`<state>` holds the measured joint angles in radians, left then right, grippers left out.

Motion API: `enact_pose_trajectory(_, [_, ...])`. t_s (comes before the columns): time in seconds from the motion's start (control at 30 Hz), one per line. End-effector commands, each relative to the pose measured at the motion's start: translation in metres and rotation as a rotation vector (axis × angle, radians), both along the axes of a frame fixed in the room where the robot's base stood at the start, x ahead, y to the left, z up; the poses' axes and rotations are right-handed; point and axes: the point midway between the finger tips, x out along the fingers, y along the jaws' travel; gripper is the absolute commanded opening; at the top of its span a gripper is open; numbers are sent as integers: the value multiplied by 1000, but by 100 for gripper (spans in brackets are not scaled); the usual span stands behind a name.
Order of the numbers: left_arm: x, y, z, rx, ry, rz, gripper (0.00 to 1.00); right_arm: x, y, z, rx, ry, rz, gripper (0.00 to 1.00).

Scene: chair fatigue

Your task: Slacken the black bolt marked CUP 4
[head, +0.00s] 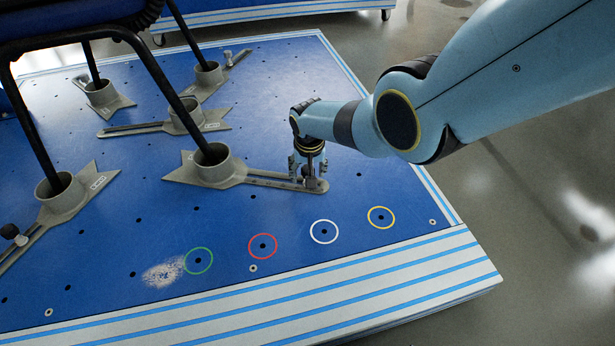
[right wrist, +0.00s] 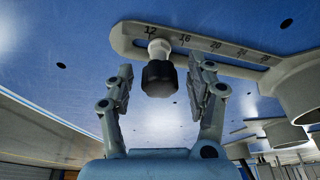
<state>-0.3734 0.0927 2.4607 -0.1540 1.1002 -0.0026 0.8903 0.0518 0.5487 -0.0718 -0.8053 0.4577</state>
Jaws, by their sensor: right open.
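A black bolt (right wrist: 158,78) with a pale neck sits in the slotted arm (right wrist: 200,45) of a grey cup, near the scale mark 12. My right gripper (right wrist: 160,92) is open, with one finger on each side of the bolt head and visible gaps between. In the head view my right gripper (head: 308,176) points down over the outer end of that slotted arm (head: 265,179), which runs from the front middle cup (head: 214,168). The gripper largely hides the bolt there. I cannot read a CUP 4 marking on it. My left gripper is not in view.
Other grey cups (head: 62,194) with slotted arms stand on the blue platform (head: 150,215), holding black chair legs (head: 165,85). A black knob (head: 10,231) is at far left. Coloured rings, including a white one (head: 324,231), mark the clear front edge.

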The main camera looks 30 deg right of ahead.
Motion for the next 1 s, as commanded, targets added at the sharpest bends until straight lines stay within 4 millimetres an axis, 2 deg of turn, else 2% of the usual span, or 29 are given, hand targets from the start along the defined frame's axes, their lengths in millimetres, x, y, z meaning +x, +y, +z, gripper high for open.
enact_pose_trajectory(0.07, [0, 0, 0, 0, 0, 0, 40, 0, 0, 0, 0, 0, 0, 54])
enact_pose_trajectory(0.3, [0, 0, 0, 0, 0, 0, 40, 0, 0, 0, 0, 0, 1, 23])
enact_pose_trajectory(0.47, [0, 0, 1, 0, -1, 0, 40, 0, -1, 0, -1, 0, 14, 22])
enact_pose_trajectory(0.63, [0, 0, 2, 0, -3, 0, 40, 0, -1, 0, 0, 1, 118, 22])
enact_pose_trajectory(0.87, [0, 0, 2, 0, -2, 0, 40, 0, -1, 0, 0, 1, 126, 22])
enact_pose_trajectory(1.0, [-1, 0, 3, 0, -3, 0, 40, 0, -1, 0, 0, 1, 211, 22])
